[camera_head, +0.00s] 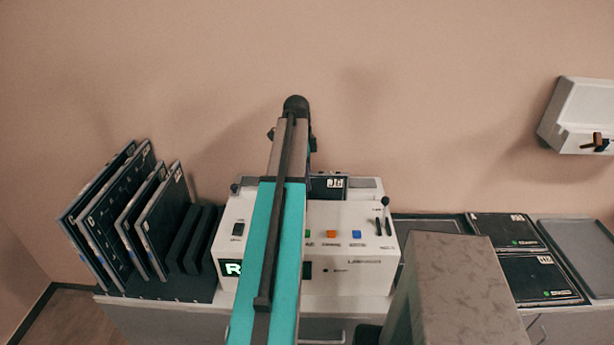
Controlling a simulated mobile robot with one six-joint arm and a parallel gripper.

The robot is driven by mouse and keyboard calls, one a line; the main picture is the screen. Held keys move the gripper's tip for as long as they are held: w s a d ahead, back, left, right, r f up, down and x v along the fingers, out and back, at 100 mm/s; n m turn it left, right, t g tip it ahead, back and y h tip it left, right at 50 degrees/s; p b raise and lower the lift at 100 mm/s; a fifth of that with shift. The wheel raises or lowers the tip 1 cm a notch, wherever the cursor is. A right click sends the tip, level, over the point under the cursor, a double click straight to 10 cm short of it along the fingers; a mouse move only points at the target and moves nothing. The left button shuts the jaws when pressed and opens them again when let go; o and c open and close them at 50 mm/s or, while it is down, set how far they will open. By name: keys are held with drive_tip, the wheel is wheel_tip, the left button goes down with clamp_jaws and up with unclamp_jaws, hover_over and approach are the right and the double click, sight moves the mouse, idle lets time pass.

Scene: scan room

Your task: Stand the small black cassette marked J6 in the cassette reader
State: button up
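The cassette reader (345,218) is a white console with small coloured buttons, levers and a lit "R" panel. It stands on the counter in the middle. A small black cassette (320,190) with a white label shows at the reader's top rear, just right of my arm. Its label is too small to read surely, so I cannot confirm J6. I cannot tell whether it is seated in the reader or held there. My teal and grey arm crosses in front of the reader and hides part of it. My gripper is not visible; the arm covers that area.
Several large black cassettes (157,222) lean in a dark rack (180,288) at left. Flat black cassettes (536,280) and grey trays (583,245) lie at right. A grey block (460,285) stands in front. A white wall unit (583,112) hangs at upper right.

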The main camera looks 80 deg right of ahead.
drive_tip(key=shift+r, duration=0.1)
wheel_tip(320, 180, up, 14)
drive_tip(key=w+b, duration=0.1)
drive_tip(key=b, duration=0.2)
drive_tip(key=shift+w+f+b, duration=0.2)
drive_tip(key=shift+w+b, duration=0.1)
drive_tip(key=shift+b, duration=0.05)
idle(0.4)
drive_tip(key=shift+a, duration=0.1)
idle(0.6)
wheel_tip(320, 180, up, 6)
drive_tip(key=p, duration=0.4)
idle(0.5)
drive_tip(key=shift+w, duration=0.1)
idle(0.3)
